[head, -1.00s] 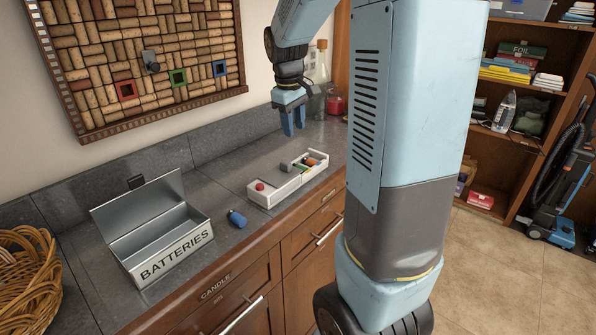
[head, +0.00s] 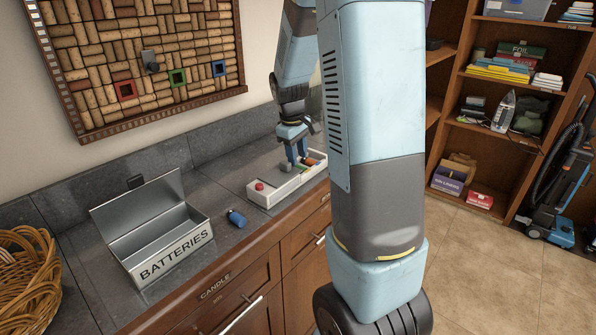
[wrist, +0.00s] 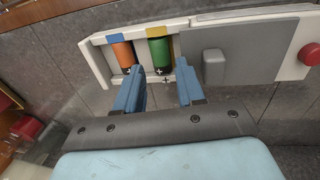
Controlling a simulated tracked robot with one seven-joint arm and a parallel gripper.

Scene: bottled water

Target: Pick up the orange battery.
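The orange battery (wrist: 123,54) sits in an end slot of the white tray (wrist: 96,68), beside the green battery (wrist: 158,53) in the wrist view. A bit of its orange also shows in the head view (head: 317,154), partly behind my gripper. My gripper (head: 297,162) points down at the tray. In the wrist view my gripper (wrist: 158,82) is open, with nothing between its fingers. The green battery lines up with the gap, and the orange battery lies ahead of the left finger. I cannot tell the exact height above the tray.
The tray also has a grey cover with a knob (wrist: 214,66) and a red button (head: 259,186). A blue battery (head: 236,218) lies on the counter beside the open metal BATTERIES box (head: 128,258). A wicker basket (head: 35,285) stands at left. A wall rises behind.

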